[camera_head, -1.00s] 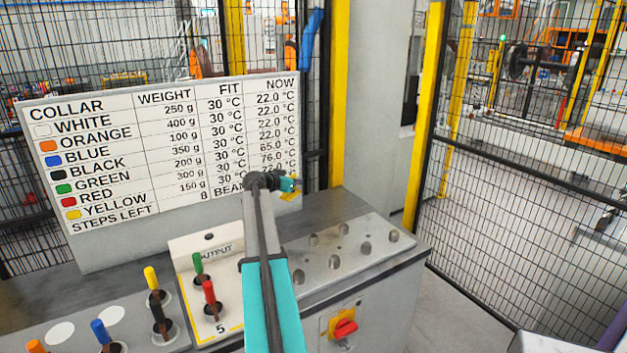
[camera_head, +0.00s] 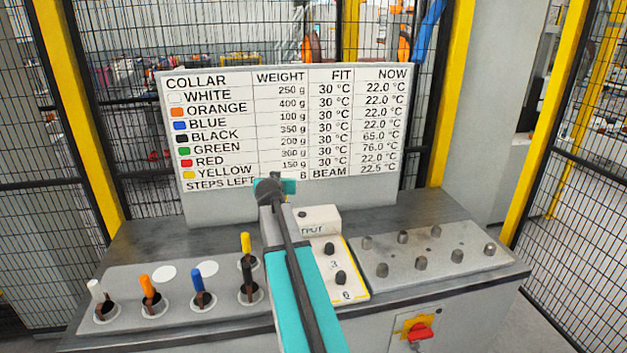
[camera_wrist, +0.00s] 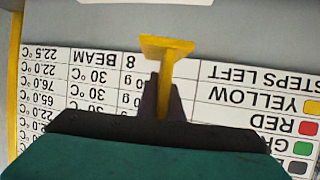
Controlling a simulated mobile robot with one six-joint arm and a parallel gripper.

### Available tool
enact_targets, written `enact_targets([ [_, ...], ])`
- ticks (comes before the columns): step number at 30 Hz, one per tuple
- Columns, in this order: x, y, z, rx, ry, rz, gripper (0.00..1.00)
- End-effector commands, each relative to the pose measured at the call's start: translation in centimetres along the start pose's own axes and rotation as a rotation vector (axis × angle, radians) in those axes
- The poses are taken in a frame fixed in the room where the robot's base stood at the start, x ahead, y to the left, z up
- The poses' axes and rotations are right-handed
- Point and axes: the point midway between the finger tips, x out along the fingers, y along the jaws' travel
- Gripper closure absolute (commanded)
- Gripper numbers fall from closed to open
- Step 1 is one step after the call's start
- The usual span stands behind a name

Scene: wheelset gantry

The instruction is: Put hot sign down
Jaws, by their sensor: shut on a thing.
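My gripper (camera_wrist: 162,95) is shut on a yellow T-shaped sign (camera_wrist: 166,50) in the wrist view. Its dark fingers clamp the sign's stem and the flat top stands clear beyond them. In the head view my teal gripper (camera_head: 272,187) is raised in front of the lower edge of the data board, above the bench; the sign is hidden there. The output panel (camera_head: 354,290) is partly covered by my arm. Two dark pegs show on its right part; its left part is hidden.
The data board (camera_head: 225,206) lists green at 65.0 °C and red at 76.0 °C. A left tray (camera_head: 180,318) holds white, orange, blue and yellow-topped pegs. A right plate (camera_head: 400,270) has several bare grey studs. Mesh fencing and yellow posts stand behind.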

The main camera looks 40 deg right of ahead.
Motion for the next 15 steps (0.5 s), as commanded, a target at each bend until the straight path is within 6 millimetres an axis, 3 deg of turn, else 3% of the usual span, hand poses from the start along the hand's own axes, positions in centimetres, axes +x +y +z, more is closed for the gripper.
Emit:
enact_targets([
  [3, -2.6, -4.7, 0.6, -0.037, 0.002, -0.093, 1.0],
  [15, -11.9, -18.8, 3.5, -0.163, 0.002, -0.399, 1.0],
])
